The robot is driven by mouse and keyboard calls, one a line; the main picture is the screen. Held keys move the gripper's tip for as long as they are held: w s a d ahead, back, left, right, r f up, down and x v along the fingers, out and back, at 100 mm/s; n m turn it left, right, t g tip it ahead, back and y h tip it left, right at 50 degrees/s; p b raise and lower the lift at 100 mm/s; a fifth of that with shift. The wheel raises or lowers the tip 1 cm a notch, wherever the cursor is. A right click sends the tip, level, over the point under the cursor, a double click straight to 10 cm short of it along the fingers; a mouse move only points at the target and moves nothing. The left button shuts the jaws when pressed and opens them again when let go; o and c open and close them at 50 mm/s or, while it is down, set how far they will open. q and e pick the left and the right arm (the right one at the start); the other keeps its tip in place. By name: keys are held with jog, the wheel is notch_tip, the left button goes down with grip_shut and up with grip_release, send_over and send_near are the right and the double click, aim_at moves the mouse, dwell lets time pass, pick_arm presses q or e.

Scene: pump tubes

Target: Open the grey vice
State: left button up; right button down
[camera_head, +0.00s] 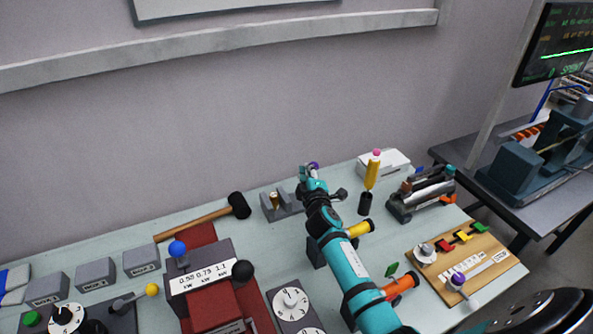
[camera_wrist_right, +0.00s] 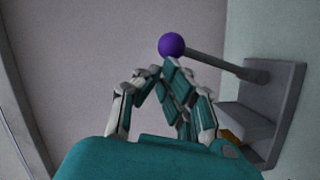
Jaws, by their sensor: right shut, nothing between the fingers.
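The grey vice (camera_head: 283,212) stands near the back of the table, with a small brownish piece between its jaws. Its lever ends in a purple ball (camera_head: 314,165), partly hidden by my gripper. In the right wrist view the purple ball (camera_wrist_right: 171,45) sits on a grey lever that runs right to the vice body (camera_wrist_right: 270,105). My right gripper (camera_head: 308,172) is at the ball end of the lever, fingers shut and empty. In the wrist view the fingertips (camera_wrist_right: 162,75) are just below the ball; I cannot tell whether they touch it. My left gripper is not in view.
A black-headed hammer (camera_head: 239,205) lies left of the vice. A yellow screwdriver (camera_head: 372,172) stands right of my arm. A red and grey machine (camera_head: 200,275) with ball levers is at front left. A wooden board (camera_head: 485,262) with coloured parts lies at right.

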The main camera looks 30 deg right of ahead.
jog(key=d, duration=0.1)
jog(key=d+m, duration=0.1)
jog(key=shift+s+d+f+p, duration=0.1)
jog(key=shift+d+f+p, duration=0.05)
jog(key=shift+d+p, duration=0.2)
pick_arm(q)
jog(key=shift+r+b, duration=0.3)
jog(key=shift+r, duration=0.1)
pick_arm(e)
jog(key=shift+d+f, duration=0.2)
jog(key=shift+d, duration=0.35)
jog(key=shift+d+f, duration=0.15)
jog(key=shift+d, duration=0.35)
jog(key=shift+s, duration=0.1)
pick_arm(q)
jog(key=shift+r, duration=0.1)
